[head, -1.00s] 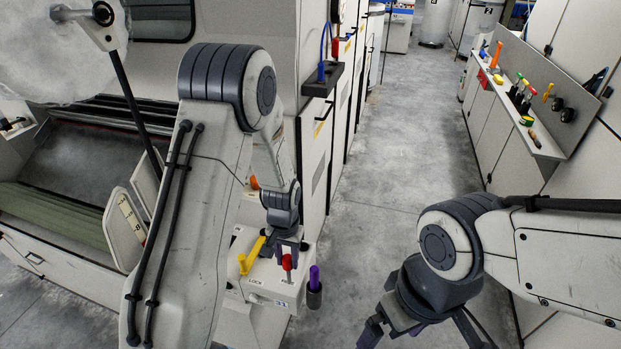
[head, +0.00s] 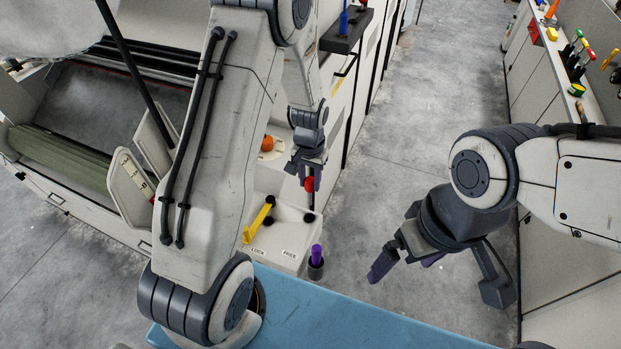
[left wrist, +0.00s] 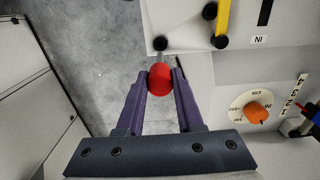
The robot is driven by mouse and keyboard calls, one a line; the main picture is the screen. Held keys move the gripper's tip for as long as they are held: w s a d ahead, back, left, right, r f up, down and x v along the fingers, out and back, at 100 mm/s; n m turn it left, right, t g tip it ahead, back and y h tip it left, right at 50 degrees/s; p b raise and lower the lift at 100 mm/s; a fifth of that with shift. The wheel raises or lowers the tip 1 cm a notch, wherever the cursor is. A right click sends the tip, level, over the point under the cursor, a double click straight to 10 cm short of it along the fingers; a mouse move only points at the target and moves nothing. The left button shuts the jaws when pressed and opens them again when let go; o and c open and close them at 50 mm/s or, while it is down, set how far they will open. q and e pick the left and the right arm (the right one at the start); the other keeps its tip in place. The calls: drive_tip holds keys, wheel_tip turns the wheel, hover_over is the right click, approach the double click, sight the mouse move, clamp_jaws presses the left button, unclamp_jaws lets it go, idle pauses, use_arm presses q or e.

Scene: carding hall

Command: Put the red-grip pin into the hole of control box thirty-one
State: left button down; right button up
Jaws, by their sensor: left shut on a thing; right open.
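The red-grip pin (head: 309,184) is in my left gripper (head: 308,176), above the white control box (head: 289,236). In the left wrist view, the red grip (left wrist: 160,79) sits between the two purple fingers, with a short grey shaft beyond it. The shaft points at a dark round hole (left wrist: 160,43), which also shows in the head view (head: 309,217). I cannot tell whether the tip touches it. The box carries a yellow lever (head: 258,220) left of the hole; its number cannot be read. My right gripper (head: 402,264) is open and empty over the floor.
A purple-topped piece (head: 316,256) stands in a dark holder at the box's right corner. An orange dial (left wrist: 257,112) is on the panel beside it. A shelf with several coloured tools is at the upper right. The grey aisle floor (head: 410,150) is clear.

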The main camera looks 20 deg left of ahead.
sight(310, 204)
use_arm(q)
drive_tip(key=shift+s+f+b, duration=0.1)
drive_tip(key=shift+f+b, duration=2.05)
drive_tip(key=shift+f, duration=0.75)
drive_tip(key=shift+f+b, duration=1.95)
drive_tip(key=shift+f, duration=0.8)
drive_tip(key=shift+c, duration=2.4)
unclamp_jaws()
drive_tip(key=shift+r, duration=0.15)
wheel_tip(310, 204, up, 10)
drive_tip(key=shift+r+b, duration=0.15)
drive_tip(key=shift+b, duration=0.7)
